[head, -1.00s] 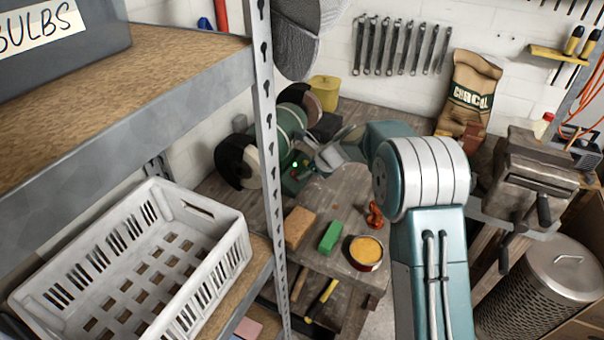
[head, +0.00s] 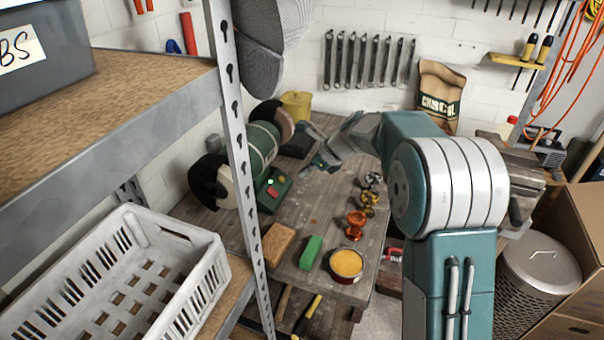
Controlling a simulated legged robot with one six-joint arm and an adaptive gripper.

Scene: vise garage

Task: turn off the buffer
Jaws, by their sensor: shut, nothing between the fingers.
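The buffer (head: 262,147), a green bench machine with a dark wheel at each end, stands on the wooden workbench at the left back. Its green base (head: 274,192) carries a small red button and a lit green dot. My gripper (head: 312,168) is shut and empty, to the right of the base and apart from it in the picture. My arm reaches to it from the right. The nearer wheel is partly hidden by the shelf post.
The metal shelf post (head: 243,160) stands close in front of the buffer. A brown block (head: 278,244), a green block (head: 311,253), a tin of yellow paste (head: 346,263) and an orange figure (head: 355,225) sit on the bench front. A vise (head: 520,165) stands at right.

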